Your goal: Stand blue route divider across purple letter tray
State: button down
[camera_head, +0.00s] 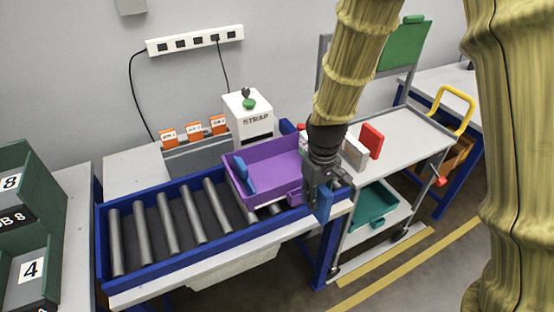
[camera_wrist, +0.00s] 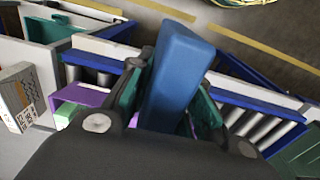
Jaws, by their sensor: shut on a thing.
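The purple letter tray (camera_head: 275,163) sits at the right end of the roller conveyor; part of it shows in the wrist view (camera_wrist: 82,95). A blue piece (camera_head: 246,174) is inside the tray near its left end. My gripper (camera_head: 321,192) is at the tray's right front corner in the head view. In the wrist view it is shut on a blue block-like piece, the blue route divider (camera_wrist: 178,70), which sticks out between the fingers. A blue part of it shows below my gripper in the head view (camera_head: 326,205). The gripper hides the tray's right end.
The conveyor's blue frame (camera_head: 190,252) and bare rollers (camera_head: 168,223) lie left of the tray. A white STRAP machine (camera_head: 249,115) stands behind it. A grey cart (camera_head: 405,135) with a red block (camera_head: 371,141) and teal bin (camera_head: 373,207) stands to the right.

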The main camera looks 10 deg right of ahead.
aim_at(296, 169)
jog(key=i, duration=0.9)
